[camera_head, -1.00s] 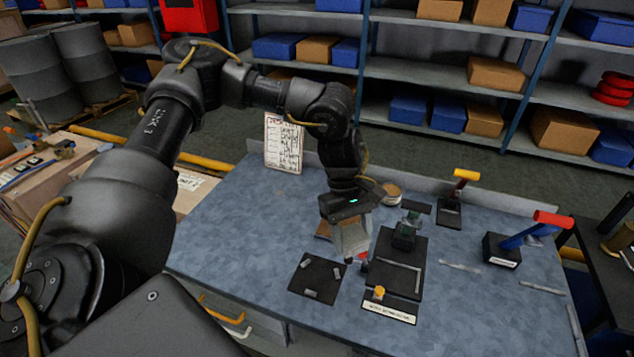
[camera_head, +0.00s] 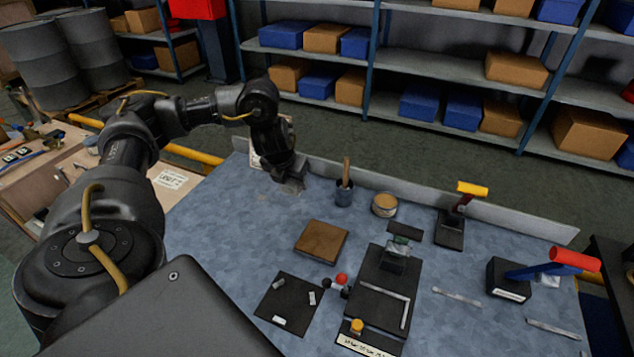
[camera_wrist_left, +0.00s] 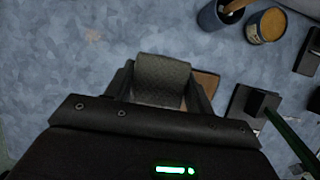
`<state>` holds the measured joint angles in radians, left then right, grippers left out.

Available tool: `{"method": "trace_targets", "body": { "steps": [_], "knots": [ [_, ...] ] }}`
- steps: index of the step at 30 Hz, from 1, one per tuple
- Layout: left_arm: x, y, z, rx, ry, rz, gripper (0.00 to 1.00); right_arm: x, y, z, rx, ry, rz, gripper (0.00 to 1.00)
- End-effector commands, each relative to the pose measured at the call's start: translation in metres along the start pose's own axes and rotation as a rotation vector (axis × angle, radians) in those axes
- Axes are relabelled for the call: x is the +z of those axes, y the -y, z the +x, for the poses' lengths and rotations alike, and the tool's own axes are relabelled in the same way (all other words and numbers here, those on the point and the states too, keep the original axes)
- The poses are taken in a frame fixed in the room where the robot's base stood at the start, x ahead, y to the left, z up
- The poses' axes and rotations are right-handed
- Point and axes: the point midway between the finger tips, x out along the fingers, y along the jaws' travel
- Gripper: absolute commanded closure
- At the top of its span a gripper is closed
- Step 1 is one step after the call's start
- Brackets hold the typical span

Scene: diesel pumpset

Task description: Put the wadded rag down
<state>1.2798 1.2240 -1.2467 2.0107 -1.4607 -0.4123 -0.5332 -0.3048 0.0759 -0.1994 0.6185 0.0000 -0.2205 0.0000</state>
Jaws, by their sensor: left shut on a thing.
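My left gripper (camera_head: 287,186) is over the back left part of the blue-grey bench top (camera_head: 225,225), near the raised back edge. It is shut on the wadded rag, a grey cloth (camera_wrist_left: 162,78) that shows between the two fingers in the left wrist view. In the head view the rag is a small grey patch under the fingers, mostly hidden by the gripper. I cannot tell whether the rag touches the bench. My right gripper is not in view.
A brown square pad (camera_head: 321,241), a blue cup with a brush (camera_head: 344,193) and a round tin (camera_head: 384,205) stand right of the gripper. Black mats and fixtures fill the front and right. The bench's left part is clear.

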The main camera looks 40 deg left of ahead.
Motion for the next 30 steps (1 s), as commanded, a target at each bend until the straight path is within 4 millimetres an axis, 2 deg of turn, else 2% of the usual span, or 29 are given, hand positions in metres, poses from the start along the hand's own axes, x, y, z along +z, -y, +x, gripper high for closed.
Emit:
{"method": "trace_targets", "body": {
  "steps": [5, 15, 18, 21, 30],
  "knots": [
    [0.008, 0.000, 0.012, 0.000, 0.000, -0.004, 0.71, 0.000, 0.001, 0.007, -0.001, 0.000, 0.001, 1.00],
    [0.066, 0.000, 0.076, -0.004, -0.004, -0.004, 0.71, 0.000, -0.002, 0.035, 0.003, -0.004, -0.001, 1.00],
    [0.072, -0.001, 0.105, -0.005, -0.007, -0.003, 0.71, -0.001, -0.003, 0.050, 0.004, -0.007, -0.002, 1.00],
    [0.079, -0.002, 0.123, -0.004, -0.004, -0.001, 0.71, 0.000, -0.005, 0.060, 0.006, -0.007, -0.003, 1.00],
    [0.089, -0.003, 0.138, -0.003, -0.002, 0.004, 0.71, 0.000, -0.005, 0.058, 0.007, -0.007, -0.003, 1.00]
  ]
}}
